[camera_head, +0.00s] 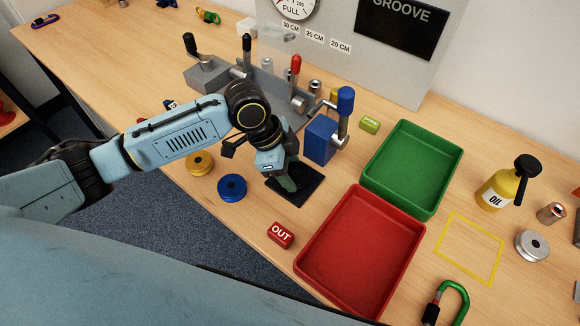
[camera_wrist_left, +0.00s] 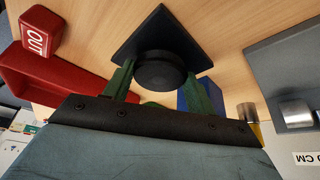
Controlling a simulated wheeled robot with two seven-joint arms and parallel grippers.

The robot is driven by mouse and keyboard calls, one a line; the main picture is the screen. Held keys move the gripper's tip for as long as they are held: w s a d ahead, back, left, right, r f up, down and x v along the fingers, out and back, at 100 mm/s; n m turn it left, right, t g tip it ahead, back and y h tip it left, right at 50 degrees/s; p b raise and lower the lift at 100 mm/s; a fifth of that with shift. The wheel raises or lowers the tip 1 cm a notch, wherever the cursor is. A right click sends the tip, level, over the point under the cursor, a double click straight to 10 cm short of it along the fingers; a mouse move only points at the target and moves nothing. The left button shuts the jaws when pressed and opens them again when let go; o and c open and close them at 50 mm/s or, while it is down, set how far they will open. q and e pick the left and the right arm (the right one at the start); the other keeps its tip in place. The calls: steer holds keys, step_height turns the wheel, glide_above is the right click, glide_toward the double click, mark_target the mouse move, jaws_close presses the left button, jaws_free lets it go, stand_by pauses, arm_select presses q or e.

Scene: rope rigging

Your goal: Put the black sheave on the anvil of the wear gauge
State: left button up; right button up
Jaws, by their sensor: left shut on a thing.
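The black sheave (camera_wrist_left: 160,70) is a dark round disc between the green fingertips of my left gripper (camera_head: 286,184) in the left wrist view. The gripper is shut on it, over a black square plate (camera_head: 313,191). The plate also shows behind the sheave in the left wrist view (camera_wrist_left: 165,25). I cannot tell whether the sheave touches the plate. In the head view the gripper mostly hides the sheave. A blue block (camera_head: 320,140) with a blue-knobbed lever stands just behind the plate. No part is clearly marked as the anvil. My right gripper is out of view.
A grey fixture with levers (camera_head: 205,76) stands behind my arm, below a GROOVE display (camera_head: 402,28). A red tray (camera_head: 411,242) and green tray (camera_head: 433,190) lie to the right. Yellow (camera_head: 199,163) and blue (camera_head: 232,187) sheaves and a red OUT block (camera_head: 280,235) lie nearby.

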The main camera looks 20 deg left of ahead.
arm_select(q)
steer(key=shift+f, duration=0.1)
steer(key=o, duration=1.1)
steer(key=w+p+v, duration=0.1)
steer(key=v, duration=1.1)
steer(key=shift+s, duration=0.45)
